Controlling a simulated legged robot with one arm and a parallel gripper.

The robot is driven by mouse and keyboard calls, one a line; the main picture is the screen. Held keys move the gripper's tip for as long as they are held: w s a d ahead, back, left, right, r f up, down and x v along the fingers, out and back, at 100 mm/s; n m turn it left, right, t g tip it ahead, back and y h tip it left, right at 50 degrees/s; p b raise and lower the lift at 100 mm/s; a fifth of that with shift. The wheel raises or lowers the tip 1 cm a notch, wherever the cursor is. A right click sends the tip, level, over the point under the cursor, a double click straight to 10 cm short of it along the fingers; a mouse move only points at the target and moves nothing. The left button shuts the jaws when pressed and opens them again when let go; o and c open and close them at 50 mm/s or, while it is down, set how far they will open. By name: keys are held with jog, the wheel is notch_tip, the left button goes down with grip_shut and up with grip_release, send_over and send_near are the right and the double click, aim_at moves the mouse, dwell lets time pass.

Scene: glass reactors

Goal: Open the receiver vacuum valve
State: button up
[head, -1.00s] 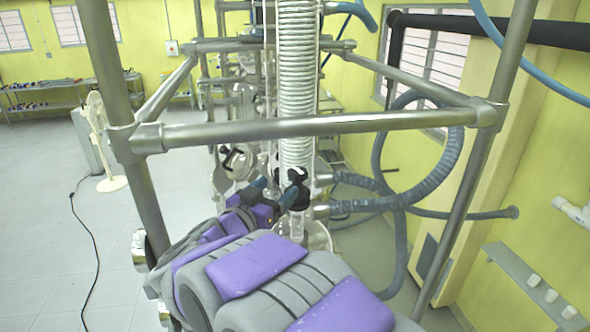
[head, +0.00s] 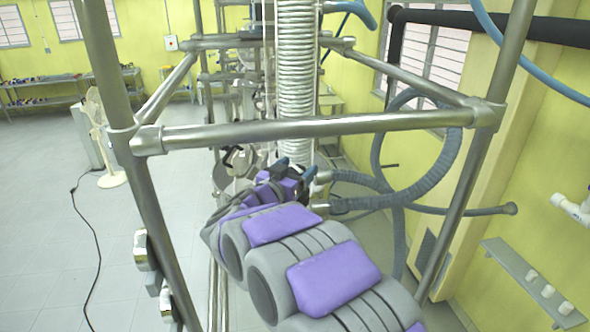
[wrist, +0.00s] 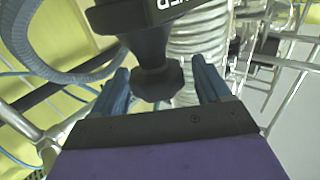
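In the wrist view, a black valve knob (wrist: 158,82) hangs below a black body (wrist: 150,12) with white letters, partly cut off by the top edge. My gripper (wrist: 160,75) is open, with one blue finger on each side of the knob. A narrow gap shows on both sides, so the fingers do not appear closed on it. In the head view my gripper (head: 295,169) is in front of the lower end of the glass coil column (head: 295,80). The valve is mostly hidden there behind my gripper and arm.
A steel pipe frame with a crossbar (head: 320,128) surrounds the reactor. A grey corrugated hose (head: 440,165) loops at the right, close to my gripper. A wall shelf (head: 530,285) with small white cups is at far right. Open tiled floor (head: 60,220) lies to the left.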

jog(key=c, duration=0.9)
jog(key=shift+d+n+y+b, duration=0.1)
jog(key=shift+n+y+b, duration=0.2)
jog(key=shift+y+b, duration=0.15)
